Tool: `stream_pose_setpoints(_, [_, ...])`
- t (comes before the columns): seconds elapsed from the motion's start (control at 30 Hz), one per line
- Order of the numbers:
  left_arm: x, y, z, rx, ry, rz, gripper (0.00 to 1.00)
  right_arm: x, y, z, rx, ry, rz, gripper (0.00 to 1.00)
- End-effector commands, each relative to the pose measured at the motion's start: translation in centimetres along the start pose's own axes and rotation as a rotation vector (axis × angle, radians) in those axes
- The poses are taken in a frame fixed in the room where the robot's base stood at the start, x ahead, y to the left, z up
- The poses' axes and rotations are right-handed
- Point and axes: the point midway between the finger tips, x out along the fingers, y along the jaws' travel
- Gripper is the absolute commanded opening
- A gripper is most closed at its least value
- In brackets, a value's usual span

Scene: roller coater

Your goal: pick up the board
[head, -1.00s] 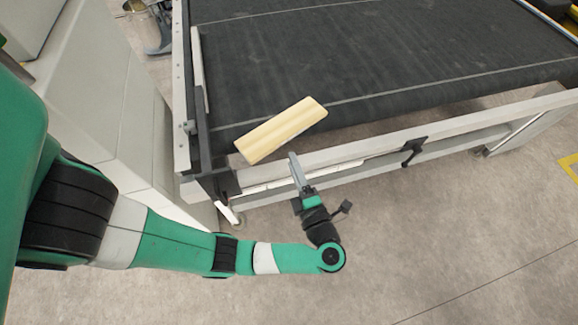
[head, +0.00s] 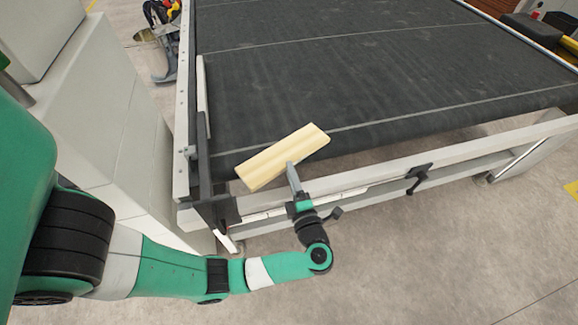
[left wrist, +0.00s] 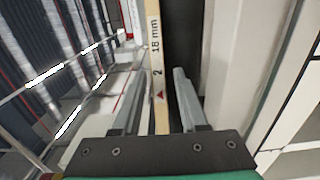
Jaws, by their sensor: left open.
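The board (head: 283,157) is a pale yellow wooden piece at the near left corner of the dark conveyor belt, lying at a slant and reaching over the belt's near edge. My left gripper (head: 292,172) is at the board's near long edge in the head view. In the left wrist view, the board (left wrist: 158,60) shows edge-on with "18 mm" printed on it. Its near end lies between the two open fingers of my left gripper (left wrist: 157,100), with a visible gap to the right finger. My right gripper is not in view.
The dark conveyor belt (head: 400,75) fills the upper middle. Its pale front rail (head: 370,178) runs just below the board, with a black clamp handle (head: 418,177) on it. A pale cabinet (head: 105,120) stands at left. Open concrete floor (head: 430,260) lies in front.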

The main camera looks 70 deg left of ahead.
Motion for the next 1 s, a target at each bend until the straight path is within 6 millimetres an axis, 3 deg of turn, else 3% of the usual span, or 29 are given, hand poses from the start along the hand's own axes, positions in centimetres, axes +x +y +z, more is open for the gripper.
stream_pose_setpoints(0.13, [1.14, 0.01, -0.06, 0.0, 0.002, 0.0, 0.42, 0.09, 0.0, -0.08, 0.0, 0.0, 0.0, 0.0])
stream_pose_setpoints(0.43, [1.36, -0.02, -0.02, 0.0, 0.0, 0.0, 0.42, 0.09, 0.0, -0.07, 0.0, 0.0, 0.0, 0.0])
stream_pose_setpoints(0.9, [1.34, -0.11, -0.03, 0.002, 0.0, -0.002, 0.01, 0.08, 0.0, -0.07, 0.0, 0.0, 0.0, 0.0])
stream_pose_setpoints(1.0, [1.35, -0.16, -0.03, 0.003, -0.001, -0.003, 0.0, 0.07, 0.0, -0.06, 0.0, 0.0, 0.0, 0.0])
